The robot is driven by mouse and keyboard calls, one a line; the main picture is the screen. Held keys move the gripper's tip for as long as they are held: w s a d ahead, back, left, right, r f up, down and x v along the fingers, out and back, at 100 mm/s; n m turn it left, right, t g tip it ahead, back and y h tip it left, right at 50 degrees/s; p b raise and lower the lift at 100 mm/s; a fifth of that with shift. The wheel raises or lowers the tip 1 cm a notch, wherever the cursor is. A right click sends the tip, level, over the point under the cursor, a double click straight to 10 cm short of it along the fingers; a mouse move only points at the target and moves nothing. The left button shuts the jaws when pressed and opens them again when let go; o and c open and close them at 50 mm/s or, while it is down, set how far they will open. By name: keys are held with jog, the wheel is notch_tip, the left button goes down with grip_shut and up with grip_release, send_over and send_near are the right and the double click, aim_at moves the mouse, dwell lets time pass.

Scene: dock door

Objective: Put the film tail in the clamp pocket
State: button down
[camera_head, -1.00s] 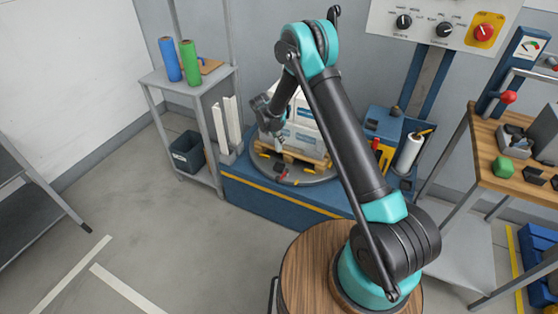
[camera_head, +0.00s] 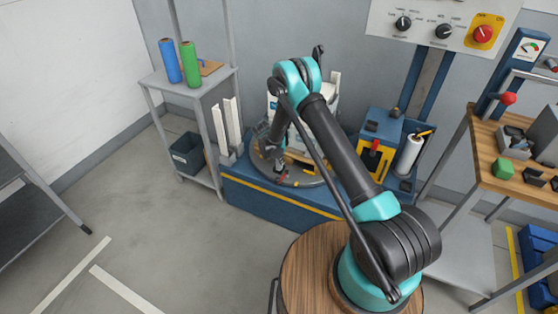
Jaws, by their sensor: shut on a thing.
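My gripper (camera_head: 264,146) is at the end of the arm, low at the left front of the white stacked load (camera_head: 273,104). It is shut on what I take to be the film tail; the clear film itself is too fine to make out. The load stands on the round grey turntable (camera_head: 310,183), partly hidden behind my arm. A small red part (camera_head: 282,178) shows at the turntable's front, below the gripper; I cannot tell whether it is the clamp with the pocket. A white film roll (camera_head: 408,154) stands upright at the right.
The turntable sits on a blue base (camera_head: 260,196) with a yellow stripe. A blue and yellow unit (camera_head: 380,140) stands to its right. A grey shelf (camera_head: 188,92) with blue and green rolls is at left, beside white corner posts (camera_head: 227,125). A wooden workbench (camera_head: 492,173) is at right.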

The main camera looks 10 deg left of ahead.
jog(key=c, duration=1.4)
grip_release()
jog(key=shift+f, duration=0.1)
jog(key=v, duration=1.2)
